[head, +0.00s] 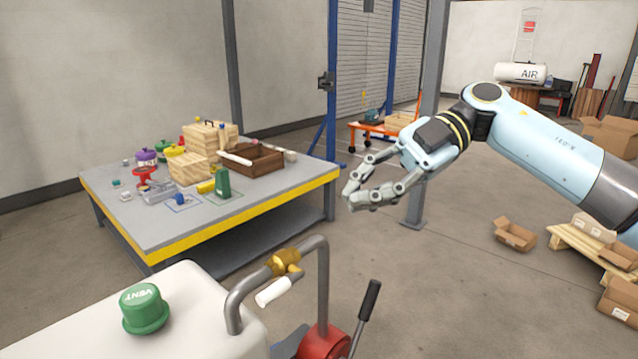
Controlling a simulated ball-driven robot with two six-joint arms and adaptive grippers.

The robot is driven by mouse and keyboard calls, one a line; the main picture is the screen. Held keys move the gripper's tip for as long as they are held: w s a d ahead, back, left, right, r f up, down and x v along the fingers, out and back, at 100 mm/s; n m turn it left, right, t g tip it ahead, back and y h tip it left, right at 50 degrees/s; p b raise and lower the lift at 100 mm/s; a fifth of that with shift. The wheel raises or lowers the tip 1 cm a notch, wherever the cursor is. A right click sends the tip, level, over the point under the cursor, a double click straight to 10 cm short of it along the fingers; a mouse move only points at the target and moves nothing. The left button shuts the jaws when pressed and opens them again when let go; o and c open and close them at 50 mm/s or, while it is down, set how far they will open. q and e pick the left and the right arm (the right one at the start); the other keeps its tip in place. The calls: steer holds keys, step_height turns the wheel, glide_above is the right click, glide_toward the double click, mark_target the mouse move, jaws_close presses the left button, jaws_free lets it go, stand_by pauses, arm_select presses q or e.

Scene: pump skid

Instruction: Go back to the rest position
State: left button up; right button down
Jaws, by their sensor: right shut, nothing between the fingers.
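My right gripper (352,198) is in the head view at the right of centre, held in the air at the end of my light blue right arm. Its fingers are shut and hold nothing. It is apart from the table and from the pump skid parts. My left gripper is not in view.
A white tank (190,335) with a green VENT cap (144,308) stands in front, beside a bent grey pipe (322,285) with a brass valve (284,262). A workbench (150,225) at left holds wooden boxes (190,168) and small parts. Cardboard boxes (515,234) lie at right.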

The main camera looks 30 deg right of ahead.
steer(key=shift+f, duration=0.1)
steer(key=a+f+m+t+y+b, duration=0.3)
steer(key=f+m+t+b, duration=0.7)
steer(key=f, duration=1.5)
steer(key=s+d+f+m+t+h+b, duration=0.15)
steer(key=f+m+h, duration=0.25)
steer(key=f, duration=0.4)
steer(key=s+d+f+m+h, duration=0.3)
steer(key=f+m, duration=0.1)
steer(key=f, duration=0.5)
steer(key=s+d+f+m+t+h+b, duration=0.15)
steer(key=f+m+h, duration=0.25)
steer(key=f, duration=0.4)
steer(key=s+d+f+m+g+h, duration=0.25)
steer(key=s+f+g+h, duration=0.3)
steer(key=s+f, duration=0.95)
steer(key=s+f+g, duration=0.4)
steer(key=s, duration=0.5)
steer(key=s+f+g, duration=0.4)
steer(key=s, duration=0.6)
steer(key=shift+a+f+n+b, duration=0.35)
steer(key=shift+a, duration=0.05)
